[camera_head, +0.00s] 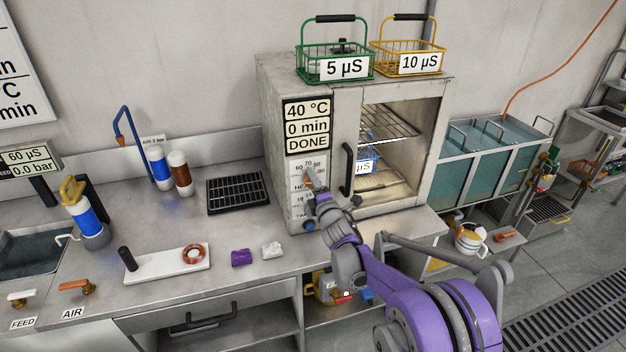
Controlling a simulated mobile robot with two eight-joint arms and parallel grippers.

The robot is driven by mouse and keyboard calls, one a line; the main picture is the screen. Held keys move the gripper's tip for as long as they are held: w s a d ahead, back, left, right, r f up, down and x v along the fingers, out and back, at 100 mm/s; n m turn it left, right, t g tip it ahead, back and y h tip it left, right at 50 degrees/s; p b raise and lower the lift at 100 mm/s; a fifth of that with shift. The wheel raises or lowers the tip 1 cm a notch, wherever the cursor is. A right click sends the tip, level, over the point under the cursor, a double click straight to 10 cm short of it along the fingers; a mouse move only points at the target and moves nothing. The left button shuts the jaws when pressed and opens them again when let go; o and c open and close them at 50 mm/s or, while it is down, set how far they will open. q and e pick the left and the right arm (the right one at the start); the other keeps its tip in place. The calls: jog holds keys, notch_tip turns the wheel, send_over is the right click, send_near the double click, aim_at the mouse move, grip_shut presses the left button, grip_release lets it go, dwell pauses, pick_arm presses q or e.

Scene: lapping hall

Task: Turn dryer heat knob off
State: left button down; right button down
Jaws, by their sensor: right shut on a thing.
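The dryer (275,150) is a grey metal cabinet on the bench, with a display (307,126) reading 40 °C, 0 min, DONE. Below the display is a heat dial (297,174) with numbers around 60 to 90. Its small orange-red heat knob (309,174) shows just above my right gripper (313,188), which is shut on it. The gripper hides the lower part of the knob, most of the heat label and part of a second dial below. The knob's exact setting cannot be read. My left gripper is not in view.
The dryer's door handle (346,169) is just right of my gripper; its lit interior shows wire racks (388,125). Green (334,50) and yellow (408,46) baskets stand on top. A black rack (238,193) and a purple block (241,258) lie on the bench to the left.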

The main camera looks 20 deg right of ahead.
jog(key=shift+n, duration=0.5)
jog(key=shift+p, duration=0.3)
jog(key=shift+c, duration=1.5)
grip_release()
jog(key=s+b, duration=0.1)
jog(key=s, duration=1)
jog(key=shift+d+b, duration=0.2)
jog(key=shift+b, duration=0.15)
jog(key=shift+w, duration=0.1)
